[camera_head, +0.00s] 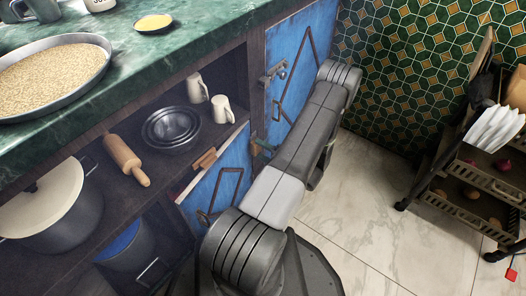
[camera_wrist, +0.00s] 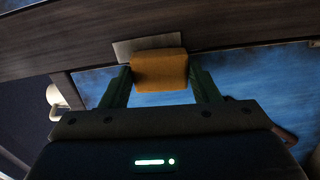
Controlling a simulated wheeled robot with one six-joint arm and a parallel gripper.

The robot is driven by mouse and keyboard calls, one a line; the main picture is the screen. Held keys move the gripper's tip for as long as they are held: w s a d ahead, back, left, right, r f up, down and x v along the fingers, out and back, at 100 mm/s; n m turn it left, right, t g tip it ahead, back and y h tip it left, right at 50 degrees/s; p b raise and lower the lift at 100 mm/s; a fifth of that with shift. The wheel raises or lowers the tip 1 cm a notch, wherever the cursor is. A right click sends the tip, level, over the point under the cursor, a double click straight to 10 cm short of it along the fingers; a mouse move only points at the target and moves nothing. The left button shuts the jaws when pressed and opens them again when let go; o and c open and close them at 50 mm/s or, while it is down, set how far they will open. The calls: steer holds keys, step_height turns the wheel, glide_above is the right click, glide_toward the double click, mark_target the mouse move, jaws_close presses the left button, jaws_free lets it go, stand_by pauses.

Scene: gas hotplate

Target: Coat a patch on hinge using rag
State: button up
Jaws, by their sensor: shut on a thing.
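In the wrist view my gripper (camera_wrist: 159,78) has its two green fingers shut on a yellow-orange block-like rag (camera_wrist: 160,72). A pale metal plate, which looks like a hinge leaf (camera_wrist: 126,48), lies right behind the rag, partly hidden by it. I cannot tell whether the rag touches it. In the head view my gripper (camera_head: 264,146) is at the left edge of the right blue door, low down, and the rag is hard to make out. A grey metal hinge (camera_head: 274,73) shows higher on that door's left edge.
A lower blue door (camera_head: 222,180) stands left of my arm. Open shelves hold a rolling pin (camera_head: 127,160), metal bowls (camera_head: 171,128), mugs (camera_head: 222,109) and a pot (camera_head: 55,215). A dark trolley (camera_head: 470,180) stands right. Tiled floor (camera_head: 350,200) between is clear.

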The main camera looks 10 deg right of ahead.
steer(key=shift+w+a, duration=0.2)
steer(key=shift+a, duration=0.05)
steer(key=shift+d, duration=0.1)
steer(key=w+d, duration=0.1)
steer(key=w+d+r, duration=0.1)
steer(key=shift+w+d+r+b, duration=0.15)
steer(key=shift+w+d+b, duration=0.15)
steer(key=shift+w+b, duration=0.1)
steer(key=shift+s+a+p, duration=0.3)
steer(key=shift+s+a, duration=1)
steer(key=shift+a, duration=0.15)
steer(key=shift+w+d+r, duration=0.3)
steer(key=shift+w+d, duration=0.35)
steer(key=shift+d, duration=0.1)
steer(key=shift+w+d+r, duration=0.25)
steer(key=shift+w+d, duration=0.4)
steer(key=shift+d, duration=0.1)
